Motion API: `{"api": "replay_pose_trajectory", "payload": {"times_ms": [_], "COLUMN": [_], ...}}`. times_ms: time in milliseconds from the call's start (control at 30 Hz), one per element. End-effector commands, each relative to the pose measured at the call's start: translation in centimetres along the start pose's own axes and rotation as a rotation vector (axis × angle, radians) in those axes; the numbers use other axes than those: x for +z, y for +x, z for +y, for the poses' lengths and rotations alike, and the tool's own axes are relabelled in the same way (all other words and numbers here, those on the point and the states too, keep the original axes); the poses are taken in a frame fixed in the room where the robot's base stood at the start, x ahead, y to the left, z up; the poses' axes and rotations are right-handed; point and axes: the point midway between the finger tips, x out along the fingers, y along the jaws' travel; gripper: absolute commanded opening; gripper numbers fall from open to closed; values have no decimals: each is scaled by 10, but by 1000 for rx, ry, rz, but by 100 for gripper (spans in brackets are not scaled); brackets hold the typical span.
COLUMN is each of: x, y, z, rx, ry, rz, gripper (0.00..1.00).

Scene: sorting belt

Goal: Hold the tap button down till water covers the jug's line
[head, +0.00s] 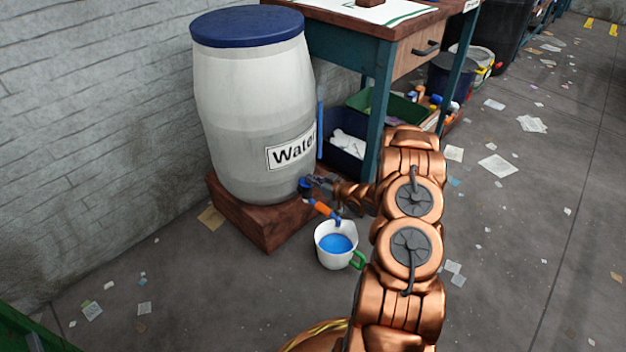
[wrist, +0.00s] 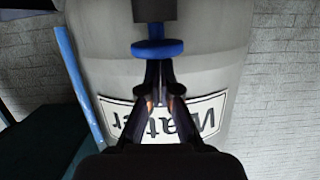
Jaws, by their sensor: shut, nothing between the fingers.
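A pale barrel (head: 255,120) labelled "Water" has a tap low on its front. The tap's blue button (head: 305,186) also shows in the wrist view as a round blue disc (wrist: 157,48). My gripper (head: 318,181) is shut and empty, its fingertips (wrist: 158,66) at the button and seemingly against it. How far the button is pressed I cannot tell. The jug's line is not visible.
The barrel stands on a brown block (head: 262,226) by a brick wall. A workbench (head: 378,80) with bins beneath stands behind my arm, and a blue rod (head: 320,130) stands beside the barrel. Papers litter the otherwise open floor.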

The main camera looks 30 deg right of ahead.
Motion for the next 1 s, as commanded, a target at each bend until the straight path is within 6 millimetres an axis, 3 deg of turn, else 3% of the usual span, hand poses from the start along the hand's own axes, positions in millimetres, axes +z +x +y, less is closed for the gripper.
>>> {"api": "replay_pose_trajectory", "payload": {"times_ms": [33,67,500,700,1000], "x": [-19,-26,-26,-25,-24], "y": [-3,-4,-81,-98,-102], "z": [0,-1,4,3,3], "rx": [0,-1,6,3,3], "ry": [-5,-7,-12,-13,-13], "rz": [5,8,21,20,22], "gripper": [0,0,0,0,0]}}
